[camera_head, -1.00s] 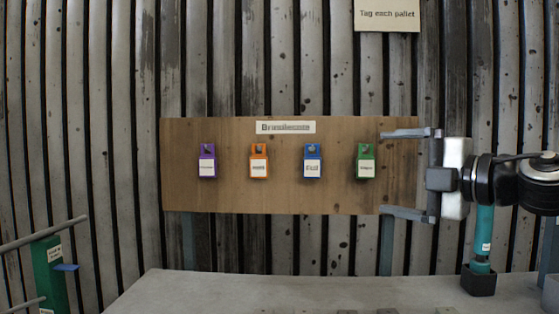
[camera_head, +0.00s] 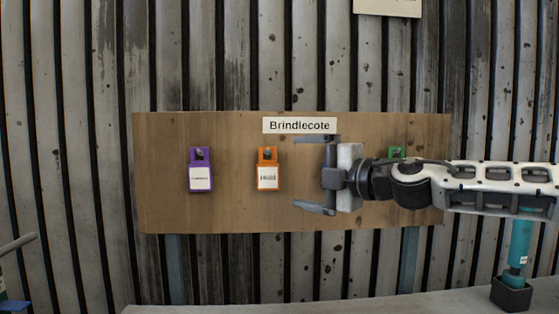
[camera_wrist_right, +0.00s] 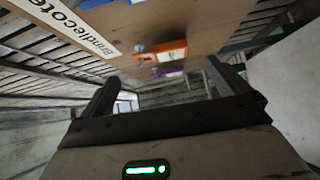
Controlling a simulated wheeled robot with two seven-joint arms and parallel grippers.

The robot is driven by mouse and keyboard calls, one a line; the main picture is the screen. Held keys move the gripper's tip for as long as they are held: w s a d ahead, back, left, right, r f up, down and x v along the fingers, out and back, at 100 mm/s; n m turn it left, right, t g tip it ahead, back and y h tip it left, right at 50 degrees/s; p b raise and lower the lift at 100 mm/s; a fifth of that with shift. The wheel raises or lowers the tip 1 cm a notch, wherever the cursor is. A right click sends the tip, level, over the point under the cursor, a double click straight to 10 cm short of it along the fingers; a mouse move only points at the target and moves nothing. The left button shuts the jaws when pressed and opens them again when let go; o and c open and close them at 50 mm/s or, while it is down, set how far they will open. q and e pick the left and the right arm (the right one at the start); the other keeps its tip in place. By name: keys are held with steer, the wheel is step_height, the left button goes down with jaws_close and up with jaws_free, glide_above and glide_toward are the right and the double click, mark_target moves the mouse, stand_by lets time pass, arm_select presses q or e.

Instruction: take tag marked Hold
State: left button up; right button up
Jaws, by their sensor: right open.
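Tags hang on a wooden board (camera_head: 225,212): a purple tag (camera_head: 201,172) at left, an orange tag (camera_head: 268,170) beside it, and a green tag (camera_head: 397,152) at right, mostly behind my right arm. Their label words are too small to read surely. A blue tag is hidden behind my right gripper. My right gripper (camera_head: 297,172) is open and empty, fingers pointing left, just right of the orange tag. In the right wrist view the orange tag (camera_wrist_right: 165,52) and purple tag (camera_wrist_right: 169,73) show beyond the open fingers. My left gripper is not in view.
A sign reading Brindlecote (camera_head: 299,125) is at the board's top, close above my right gripper. A grey tabletop (camera_head: 400,302) lies below, with a teal cylinder (camera_head: 520,245) in a dark holder at right. A slatted wall stands behind.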

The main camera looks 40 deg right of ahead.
mark_target(275, 167)
steer(key=w+p, duration=0.1)
steer(key=w, duration=0.1)
steer(key=w+p, duration=0.2)
steer(key=w, duration=0.1)
steer(key=shift+w+a, duration=0.25)
steer(key=shift+w, duration=0.1)
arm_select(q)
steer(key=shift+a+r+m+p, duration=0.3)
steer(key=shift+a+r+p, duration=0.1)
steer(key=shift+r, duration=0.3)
arm_select(e)
steer(key=shift+w+f, duration=0.1)
steer(key=shift+w, duration=0.7)
steer(key=c, duration=0.9)
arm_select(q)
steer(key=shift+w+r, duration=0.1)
arm_select(e)
steer(key=shift+o, duration=0.2)
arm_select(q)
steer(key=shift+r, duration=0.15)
arm_select(e)
steer(key=shift+r, duration=0.2)
